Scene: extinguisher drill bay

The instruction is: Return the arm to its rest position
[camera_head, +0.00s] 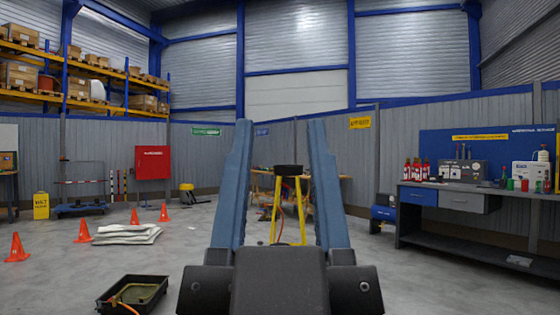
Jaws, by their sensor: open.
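My gripper (279,128) rises in the middle of the head view. Its two blue-grey fingers point up and stand wide apart, with a dark base below them. Nothing is held between the fingers; the yellow stand (299,210) with a dark round top (288,170) shows through the gap, farther off behind the gripper. The rest of my arm is hidden behind the gripper base or out of view.
A black tray (105,305) lies on the floor at lower left. Orange cones (83,231) and a pale folded stack (127,235) stand beyond it. A workbench (470,249) with red bottles (416,168) runs along the right. The floor between is mostly clear.

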